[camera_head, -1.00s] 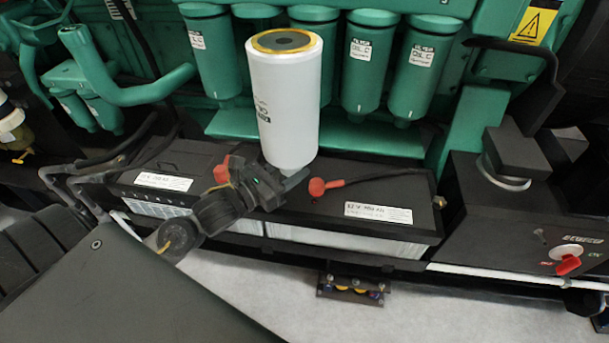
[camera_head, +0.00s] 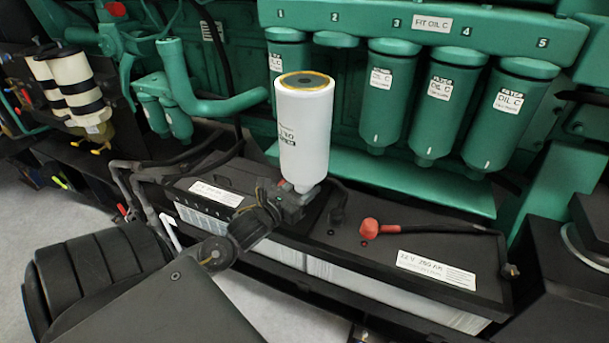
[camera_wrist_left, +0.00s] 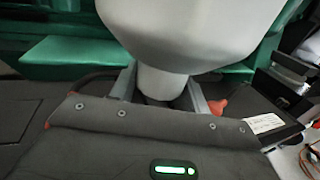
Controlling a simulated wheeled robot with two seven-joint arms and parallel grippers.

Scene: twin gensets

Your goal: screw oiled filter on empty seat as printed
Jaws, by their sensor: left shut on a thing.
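A white filter (camera_head: 303,135) stands upright in my left gripper (camera_head: 292,192), with a yellow-brown ring on its open top. My gripper is shut on its narrow lower end, which also shows in the left wrist view (camera_wrist_left: 163,82). Green filters (camera_head: 388,98) hang under the numbered green rail (camera_head: 420,30) at positions 1, 3, 4 and 5. Position 2 has only a bare seat (camera_head: 336,40), up and right of the white filter and apart from it. A label reading "FIT OIL C" (camera_head: 432,24) is on the rail. My right gripper is not in view.
Black batteries (camera_head: 350,240) lie below, with a red terminal cap (camera_head: 369,228) and a cable. A green ledge (camera_head: 400,175) runs under the filters. A curved green pipe (camera_head: 200,105) is to the left. Strapped cream canisters (camera_head: 75,85) stand far left.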

